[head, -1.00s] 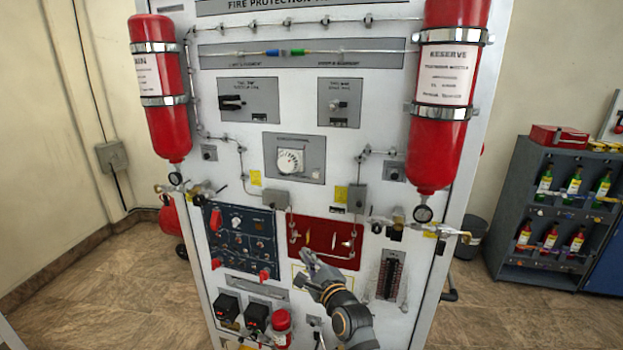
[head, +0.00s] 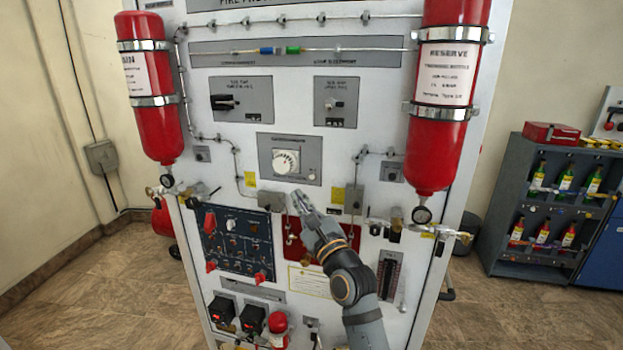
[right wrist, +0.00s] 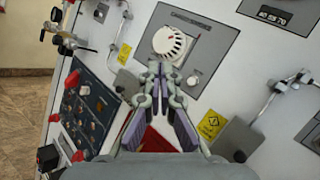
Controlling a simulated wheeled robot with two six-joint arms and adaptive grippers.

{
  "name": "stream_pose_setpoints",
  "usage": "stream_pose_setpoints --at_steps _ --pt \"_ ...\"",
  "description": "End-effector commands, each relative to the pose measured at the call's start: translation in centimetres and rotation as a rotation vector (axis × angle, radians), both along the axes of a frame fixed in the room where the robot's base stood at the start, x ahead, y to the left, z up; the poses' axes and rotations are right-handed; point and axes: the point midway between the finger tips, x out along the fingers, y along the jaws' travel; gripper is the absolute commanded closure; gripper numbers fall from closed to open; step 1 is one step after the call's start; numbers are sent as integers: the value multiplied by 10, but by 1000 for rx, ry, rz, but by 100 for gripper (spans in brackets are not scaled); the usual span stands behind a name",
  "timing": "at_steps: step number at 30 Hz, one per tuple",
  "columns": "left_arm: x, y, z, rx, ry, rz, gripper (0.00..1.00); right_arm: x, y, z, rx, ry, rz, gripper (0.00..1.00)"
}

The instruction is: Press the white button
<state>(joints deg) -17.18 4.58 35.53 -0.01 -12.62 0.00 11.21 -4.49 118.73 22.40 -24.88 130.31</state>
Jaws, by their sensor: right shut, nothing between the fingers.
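A small round white button (right wrist: 193,80) sits on a grey plate (right wrist: 222,42) at the lower right of a larger white dial (right wrist: 168,42) in the right wrist view. In the head view the button (head: 312,175) is tiny, beside the dial (head: 285,161) on the same plate. My right gripper (head: 297,197) is shut and empty. In the head view its tips are just below the plate. In the right wrist view the fingertips (right wrist: 161,70) overlap the plate's lower edge, below the dial and left of the button. I cannot tell the gap to the panel. My left gripper is not in view.
Two red cylinders (head: 155,90) (head: 446,95) flank the white panel. Grey boxes (head: 272,201) (head: 354,200) and thin pipes stand out below the plate. A dark blue switch board (head: 237,239) is at lower left. A bottle rack (head: 550,205) stands at right.

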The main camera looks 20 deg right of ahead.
Motion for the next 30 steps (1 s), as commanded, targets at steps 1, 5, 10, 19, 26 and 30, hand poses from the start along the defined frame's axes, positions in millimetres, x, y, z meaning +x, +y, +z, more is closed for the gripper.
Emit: stream_pose_setpoints --at_steps 1,5,10,19,26,30 --pt "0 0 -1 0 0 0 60 3 -2 0 -5 -2 -1 100" --pt "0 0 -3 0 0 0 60 17 -12 -1 -7 0 -2 100" --pt "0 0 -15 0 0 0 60 39 -27 -3 -5 -2 -2 100" --pt "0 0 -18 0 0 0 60 65 -45 0 -3 0 -1 100" --pt "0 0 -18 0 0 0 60 70 -48 0 -2 0 -2 100" --pt "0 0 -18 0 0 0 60 70 -48 0 -2 0 -2 100"
